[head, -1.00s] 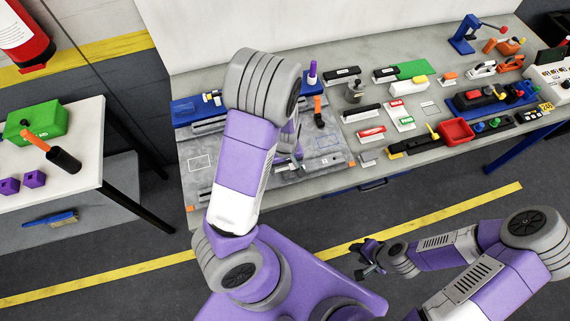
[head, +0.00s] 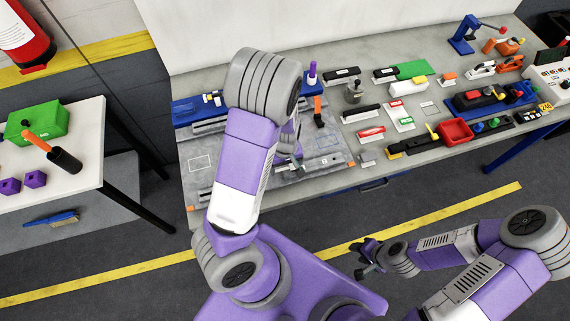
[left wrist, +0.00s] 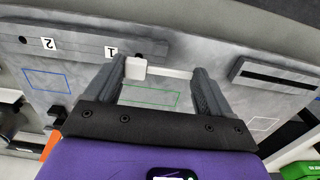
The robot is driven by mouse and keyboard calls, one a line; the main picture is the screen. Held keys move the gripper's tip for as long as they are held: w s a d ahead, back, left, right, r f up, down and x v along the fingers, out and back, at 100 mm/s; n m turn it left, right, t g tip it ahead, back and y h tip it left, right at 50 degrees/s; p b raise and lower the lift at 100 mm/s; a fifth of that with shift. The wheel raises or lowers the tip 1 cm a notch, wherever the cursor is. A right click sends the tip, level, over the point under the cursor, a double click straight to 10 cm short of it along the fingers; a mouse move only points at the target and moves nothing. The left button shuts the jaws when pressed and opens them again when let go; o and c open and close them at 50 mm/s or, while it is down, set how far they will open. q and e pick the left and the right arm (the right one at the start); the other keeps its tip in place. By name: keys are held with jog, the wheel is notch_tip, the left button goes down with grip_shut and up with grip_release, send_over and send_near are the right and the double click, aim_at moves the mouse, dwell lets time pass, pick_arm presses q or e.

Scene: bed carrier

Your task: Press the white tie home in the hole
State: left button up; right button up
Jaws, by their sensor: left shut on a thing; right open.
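In the left wrist view the white tie (left wrist: 136,68) shows as a pale block with a thin bar running right between the fingers of my left gripper (left wrist: 158,72). The gripper is shut on the tie. The block sits just beside the dark hole (left wrist: 138,55) next to label 1 on a grey bar (left wrist: 75,46); I cannot tell how deep the tie is in it. In the head view my left gripper (head: 291,166) is low over the grey board, partly hidden by my arm. My right gripper (head: 368,260) is open and empty, over the floor in front of the bench.
The grey board (head: 200,175) lies on the bench (head: 400,92), with a slotted dark bar (left wrist: 275,76) on it. A purple-handled tool (head: 312,73) stands behind my left arm. Several tools and a red bin (head: 456,132) lie to the right. A side table (head: 88,128) is at left.

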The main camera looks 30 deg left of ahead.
aim_at(285, 169)
pick_arm(q)
jog(key=shift+f+b, duration=0.65)
jog(key=shift+f, duration=0.15)
jog(key=o, duration=0.9)
jog(key=shift+c, duration=0.2)
notch_tip(285, 169, up, 8)
jog(key=shift+f+p, duration=0.2)
jog(key=shift+p, duration=1)
